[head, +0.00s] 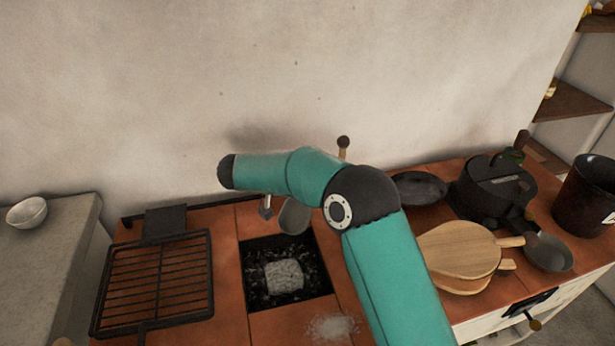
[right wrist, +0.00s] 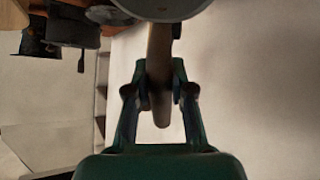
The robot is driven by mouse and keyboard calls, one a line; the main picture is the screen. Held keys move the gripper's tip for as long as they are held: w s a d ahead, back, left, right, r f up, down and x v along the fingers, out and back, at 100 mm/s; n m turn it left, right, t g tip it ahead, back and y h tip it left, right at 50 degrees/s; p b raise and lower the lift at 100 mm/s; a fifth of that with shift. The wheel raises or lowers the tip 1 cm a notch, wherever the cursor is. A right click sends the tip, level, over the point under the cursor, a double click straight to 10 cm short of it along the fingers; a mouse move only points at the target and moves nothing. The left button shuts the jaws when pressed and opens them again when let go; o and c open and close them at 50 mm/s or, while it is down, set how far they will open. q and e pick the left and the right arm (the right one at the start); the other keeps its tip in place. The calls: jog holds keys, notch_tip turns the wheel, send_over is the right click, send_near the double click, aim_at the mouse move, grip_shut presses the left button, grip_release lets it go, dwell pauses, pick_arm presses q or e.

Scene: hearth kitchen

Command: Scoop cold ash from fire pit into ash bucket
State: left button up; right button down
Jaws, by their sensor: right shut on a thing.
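The fire pit (head: 248,297) is a square opening in the red tiles with dark coals and a pale grey ash heap (head: 284,275) in it. My right arm crosses above it. A scoop's grey metal bowl (head: 294,217) hangs at the pit's back edge in the head view; the knobbed end of its handle (head: 343,143) shows above my arm. In the right wrist view my right gripper (right wrist: 159,92) is shut on the wooden handle, with the scoop's bowl (right wrist: 163,8) at the top. The dark ash bucket (head: 586,198) stands at the far right.
A grill rack (head: 158,280) lies left of the pit. Pale powder (head: 333,326) lies on the tiles in front. Wooden boards (head: 455,250), a small pan (head: 548,252) and a dark pot (head: 493,185) are between pit and bucket. A bowl (head: 27,213) sits at left.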

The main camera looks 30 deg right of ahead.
aim_at(298, 227)
jog(key=shift+s+d+f, duration=0.35)
jog(key=shift+d+f, duration=0.1)
jog(key=shift+f, duration=0.05)
jog(key=shift+s+a+f+b, duration=0.1)
jog(key=shift+f+b, duration=0.05)
jog(key=shift+f, duration=1.45)
jog(key=shift+s+f+b, duration=0.1)
jog(key=shift+f+b, duration=0.05)
jog(key=shift+f, duration=1.45)
jog(key=shift+s+a+f+p, duration=0.15)
jog(key=shift+a+f+p, duration=0.15)
jog(key=shift+f+p, duration=0.25)
jog(key=shift+s+a+f+p, duration=0.15)
jog(key=shift+a+f+p, duration=0.15)
jog(key=shift+f+p, duration=0.25)
jog(key=shift+s+a+f, duration=0.1)
jog(key=shift+a+f, duration=0.1)
jog(key=shift+f, duration=0.2)
jog(key=shift+s+a+f+b, duration=0.15)
jog(key=shift+a+b, duration=0.15)
jog(key=shift+b, duration=0.45)
jog(key=shift+s+a+b, duration=0.6)
jog(key=shift+a+b, duration=0.35)
jog(key=shift+b, duration=0.2)
jog(key=shift+s+a+b, duration=0.4)
jog(key=shift+a+b, duration=0.2)
jog(key=shift+s+a+b, duration=0.35)
jog(key=shift+a+b, duration=0.2)
jog(key=shift+a, duration=0.05)
